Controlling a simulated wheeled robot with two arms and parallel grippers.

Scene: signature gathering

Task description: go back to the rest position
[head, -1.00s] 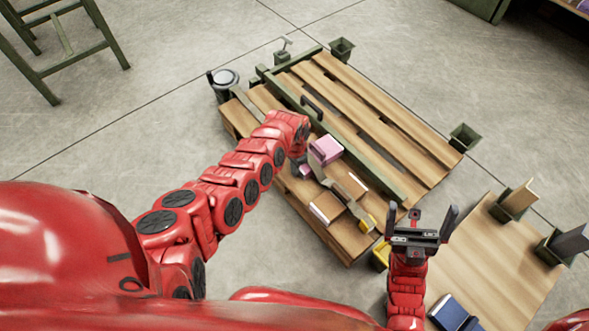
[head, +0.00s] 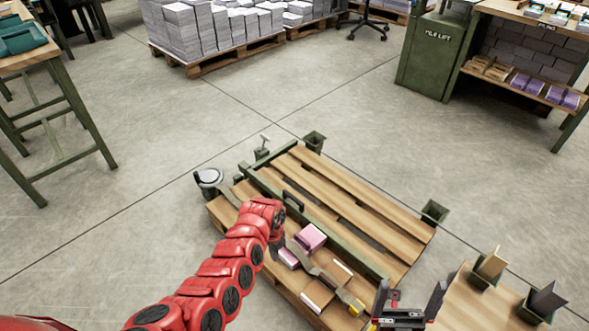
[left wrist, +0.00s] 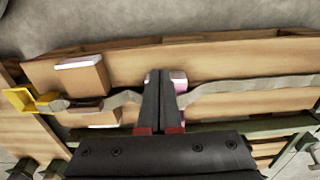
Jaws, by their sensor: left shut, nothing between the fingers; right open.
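My left arm reaches over a low wooden pallet-like stand with a green frame (head: 330,236). My left gripper (head: 278,250) is low over the stand's near side, beside a pink block (head: 310,238), and partly hidden by my arm. In the left wrist view the left gripper (left wrist: 165,76) has its fingers together over a grey strap, with a little pink showing beside them. My right gripper (head: 408,300) is open and empty at the bottom right of the head view, fingers pointing up, near the stand's corner.
Pale blocks and a grey strap with a yellow end (head: 354,308) lie on the near planks; the yellow end (left wrist: 20,98) also shows in the left wrist view. A wooden board (head: 465,300) is at right. Paper stacks (head: 200,30) stand at the back. Floor between is clear.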

